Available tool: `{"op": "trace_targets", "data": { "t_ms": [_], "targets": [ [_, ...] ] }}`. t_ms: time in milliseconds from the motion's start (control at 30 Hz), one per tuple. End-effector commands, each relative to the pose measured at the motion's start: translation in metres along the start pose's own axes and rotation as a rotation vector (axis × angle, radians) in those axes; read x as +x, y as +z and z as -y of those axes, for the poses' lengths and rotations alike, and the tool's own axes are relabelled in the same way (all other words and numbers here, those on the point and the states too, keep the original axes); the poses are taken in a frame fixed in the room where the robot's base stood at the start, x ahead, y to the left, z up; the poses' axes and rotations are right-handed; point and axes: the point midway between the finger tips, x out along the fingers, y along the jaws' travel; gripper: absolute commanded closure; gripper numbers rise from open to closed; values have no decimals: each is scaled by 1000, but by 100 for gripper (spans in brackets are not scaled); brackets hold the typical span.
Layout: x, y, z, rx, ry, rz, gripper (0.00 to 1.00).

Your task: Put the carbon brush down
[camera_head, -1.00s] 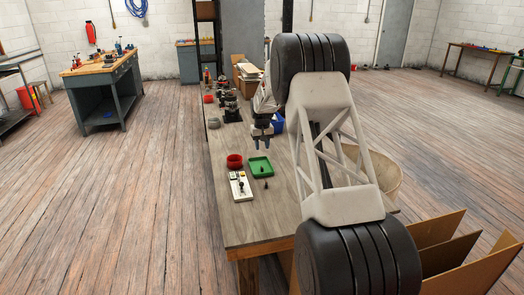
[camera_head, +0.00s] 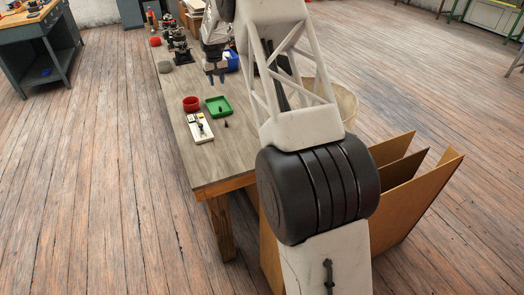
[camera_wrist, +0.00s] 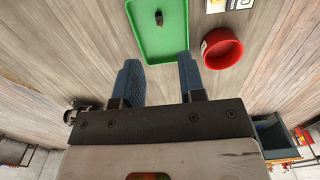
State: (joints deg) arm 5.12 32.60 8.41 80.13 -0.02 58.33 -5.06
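My gripper (camera_head: 216,79) hangs above the table behind the green tray (camera_head: 211,103). A second small dark piece (camera_head: 226,124) stands on the table just in front of the tray. Both are too small to tell which is the carbon brush.
A red bowl (camera_head: 191,104) stands left of the tray, and a white fixture board (camera_head: 200,128) lies in front of it. A blue bin (camera_head: 232,61) and dark machine parts (camera_head: 179,50) stand further back. The table's front end (camera_head: 210,176) is clear.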

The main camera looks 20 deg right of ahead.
Motion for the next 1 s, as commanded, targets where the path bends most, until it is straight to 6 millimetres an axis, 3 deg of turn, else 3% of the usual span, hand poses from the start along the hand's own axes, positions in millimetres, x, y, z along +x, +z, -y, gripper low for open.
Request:
{"op": "trace_targets", "data": {
  "t_ms": [500, 1000],
  "targets": [
    [-105, 108, 22, 3, 5, -43, 63],
    [-178, 234, 43, 6, 7, -83, 63]
  ]
}}
